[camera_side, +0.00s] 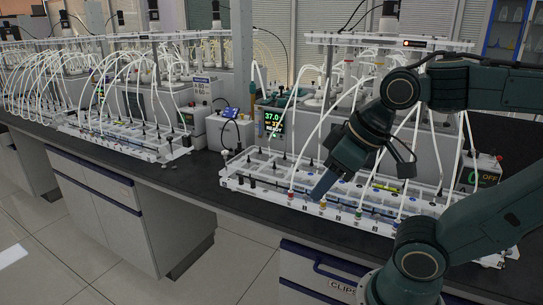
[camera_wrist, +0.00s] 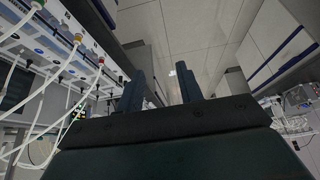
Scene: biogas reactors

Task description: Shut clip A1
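The near rack (camera_side: 270,190) on the bench carries white tubes with red, yellow, green and blue fittings along its front edge. I cannot tell which clip is A1, or whether it is open or shut; the labels are too small to read. My gripper (camera_side: 321,187) is above the front of this rack, close to the coloured fittings, tilted down to the left. A red fitting (camera_wrist: 101,60) and a yellow fitting (camera_wrist: 78,38) show to the left of the fingers.
Several white tubes (camera_side: 303,135) arch up from the rack around my gripper. A display unit (camera_side: 272,121) reading 37.0 stands behind the rack. A second tube rack (camera_side: 125,140) is at the left. The black bench edge (camera_side: 225,203) in front is clear.

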